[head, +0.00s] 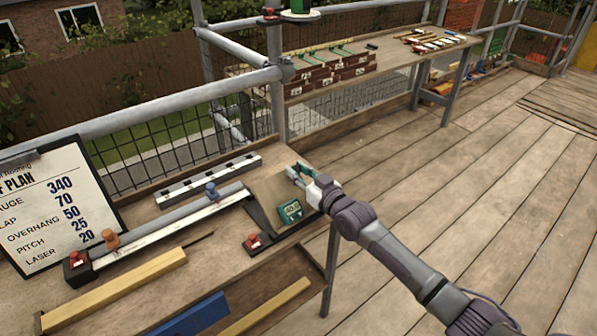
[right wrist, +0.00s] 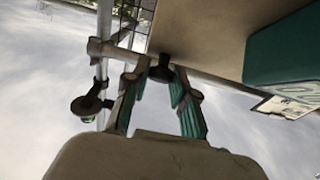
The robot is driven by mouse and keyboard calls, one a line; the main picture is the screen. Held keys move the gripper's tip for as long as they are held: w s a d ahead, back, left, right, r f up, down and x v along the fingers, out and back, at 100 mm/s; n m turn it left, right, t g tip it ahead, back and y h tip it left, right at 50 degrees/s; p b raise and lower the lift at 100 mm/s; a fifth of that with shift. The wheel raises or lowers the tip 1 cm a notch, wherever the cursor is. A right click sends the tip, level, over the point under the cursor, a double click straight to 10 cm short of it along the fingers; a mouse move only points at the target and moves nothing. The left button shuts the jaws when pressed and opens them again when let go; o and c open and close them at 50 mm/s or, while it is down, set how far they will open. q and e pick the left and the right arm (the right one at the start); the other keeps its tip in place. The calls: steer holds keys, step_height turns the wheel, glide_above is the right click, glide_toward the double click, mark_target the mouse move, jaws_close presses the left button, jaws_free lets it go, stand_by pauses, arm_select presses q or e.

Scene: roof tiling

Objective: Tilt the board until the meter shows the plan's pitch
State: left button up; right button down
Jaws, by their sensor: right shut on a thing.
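The tilting board (head: 268,187) stands on the workbench, raised at a slope from its dark base. The green digital meter (head: 291,210) sits at its lower right side; its display seems to begin with 40, too small to be sure. The plan (head: 48,205) at the left reads pitch 25. My right gripper (head: 298,174) is at the board's upper right edge. In the right wrist view it is shut on a black knob (right wrist: 161,69) on the board, with the meter (right wrist: 285,50) at the right. My left gripper is out of view.
A long rail (head: 160,226) with coloured slides lies left of the board. A red-knobbed block (head: 254,243) sits at the board's base. Timber battens (head: 115,289) lie along the bench front. Scaffold poles (head: 277,85) stand behind; the deck at right is clear.

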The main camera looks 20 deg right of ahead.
steer(key=shift+w+a+g+p, duration=0.2)
steer(key=shift+w+g+p, duration=0.35)
steer(key=shift+p, duration=0.65)
steer(key=shift+w+a+f+g+h+p, duration=0.2)
steer(key=shift+w+f+g+h+p, duration=0.35)
steer(key=shift+f+g+p, duration=0.25)
steer(key=shift+w+f, duration=0.1)
steer(key=shift+f, duration=0.15)
steer(key=c, duration=1)
jaws_free()
steer(key=shift+o, duration=0.2)
